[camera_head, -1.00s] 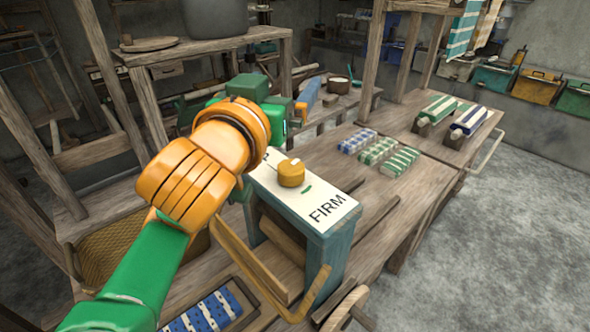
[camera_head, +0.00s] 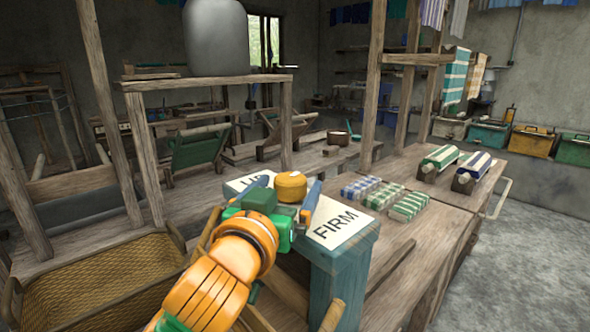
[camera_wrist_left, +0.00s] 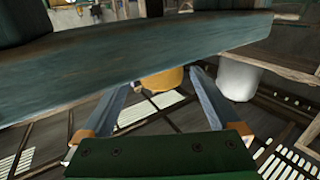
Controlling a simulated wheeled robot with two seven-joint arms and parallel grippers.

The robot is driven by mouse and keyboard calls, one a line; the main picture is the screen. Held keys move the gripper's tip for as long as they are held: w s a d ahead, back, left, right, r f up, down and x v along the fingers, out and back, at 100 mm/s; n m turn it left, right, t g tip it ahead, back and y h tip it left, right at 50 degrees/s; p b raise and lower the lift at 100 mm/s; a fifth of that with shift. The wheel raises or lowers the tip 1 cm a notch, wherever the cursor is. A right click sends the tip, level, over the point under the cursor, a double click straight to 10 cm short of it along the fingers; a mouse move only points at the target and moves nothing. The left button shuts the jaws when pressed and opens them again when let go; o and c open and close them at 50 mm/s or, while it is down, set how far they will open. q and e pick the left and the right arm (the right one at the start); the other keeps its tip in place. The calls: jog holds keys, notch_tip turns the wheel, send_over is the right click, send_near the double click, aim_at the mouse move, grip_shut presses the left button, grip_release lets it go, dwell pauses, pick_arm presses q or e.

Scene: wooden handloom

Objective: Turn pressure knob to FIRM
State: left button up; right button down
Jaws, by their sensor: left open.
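The round yellow pressure knob (camera_head: 291,184) sits on the white top plate (camera_head: 343,221) of a teal wooden box (camera_head: 344,268). The black word FIRM is on the plate's near right part. Another label at its far left is partly covered. My left gripper (camera_head: 283,192) is open at the knob, one blue-grey finger showing at the knob's right. In the left wrist view, the knob (camera_wrist_left: 163,79) shows between the two finger ends, partly hidden by a blue-grey beam. I cannot tell whether the fingers touch it or where it points. My right gripper is not in view.
Striped cloth bundles (camera_head: 384,196) lie on the bench right of the box. A wooden frame carrying a grey pot (camera_head: 216,38) rises behind. Open floor lies at the right.

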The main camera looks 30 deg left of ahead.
aim_at(295, 176)
pick_arm(q)
jog(key=p+x, duration=0.1)
jog(key=x, duration=0.4)
jog(key=shift+w+a, duration=0.1)
jog(key=shift+w, duration=0.05)
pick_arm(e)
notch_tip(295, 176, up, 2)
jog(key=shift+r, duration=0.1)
pick_arm(q)
jog(key=shift+c, duration=0.3)
jog(key=c, duration=1.3)
jog(key=shift+h, duration=0.3)
